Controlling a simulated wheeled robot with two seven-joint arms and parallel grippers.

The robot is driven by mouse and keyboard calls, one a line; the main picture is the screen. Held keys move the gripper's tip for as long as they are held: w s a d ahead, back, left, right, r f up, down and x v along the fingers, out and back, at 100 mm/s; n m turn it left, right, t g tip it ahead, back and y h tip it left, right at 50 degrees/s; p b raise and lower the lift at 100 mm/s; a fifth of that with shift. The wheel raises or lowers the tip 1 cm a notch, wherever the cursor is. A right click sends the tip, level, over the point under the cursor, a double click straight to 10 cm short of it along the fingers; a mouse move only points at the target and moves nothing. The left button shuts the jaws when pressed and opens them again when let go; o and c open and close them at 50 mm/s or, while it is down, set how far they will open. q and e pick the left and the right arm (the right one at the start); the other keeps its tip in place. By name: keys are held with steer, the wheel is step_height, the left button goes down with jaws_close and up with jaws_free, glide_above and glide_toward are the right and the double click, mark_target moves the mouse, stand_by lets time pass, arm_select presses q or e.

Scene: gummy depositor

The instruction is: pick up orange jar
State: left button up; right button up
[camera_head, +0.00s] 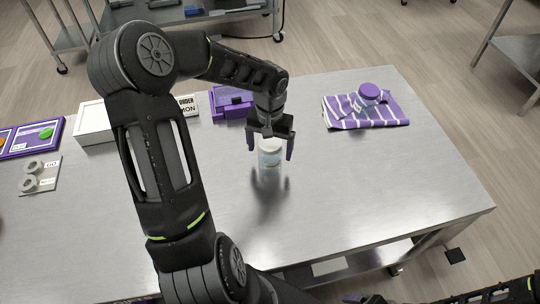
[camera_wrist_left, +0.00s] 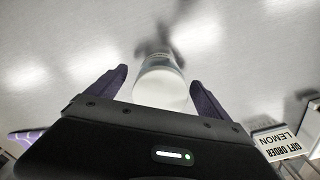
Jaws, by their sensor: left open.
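A jar with a white lid and pale label (camera_head: 269,152) stands upright on the metal table (camera_head: 380,190); no orange colour shows on it. My left gripper (camera_head: 270,148) points down over it, open, with purple fingers on either side. In the left wrist view the jar's white lid (camera_wrist_left: 160,90) lies between the two fingers (camera_wrist_left: 160,88), with a gap at each side. Another jar with a purple lid (camera_head: 370,92) sits on a striped cloth (camera_head: 340,121). Part of my right arm shows at the bottom right; its purple gripper tips (camera_head: 364,299) are mostly cut off.
A purple box (camera_head: 232,104) and a sign reading "order" and "lemon" (camera_head: 188,105) stand behind the gripper. The sign reads "gift order lemon" in the left wrist view (camera_wrist_left: 282,140). A white box (camera_head: 95,124) stands at left. The table's right front is clear.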

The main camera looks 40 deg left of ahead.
arm_select(q)
step_height(320, 180, down, 5)
steer(key=b, duration=0.3)
stand_by(0.4)
steer(key=shift+a, duration=0.1)
steer(key=c, duration=1.5)
steer(key=shift+r, duration=0.2)
step_height(320, 180, up, 10)
steer(key=p, duration=0.7)
steer(key=shift+f, duration=0.15)
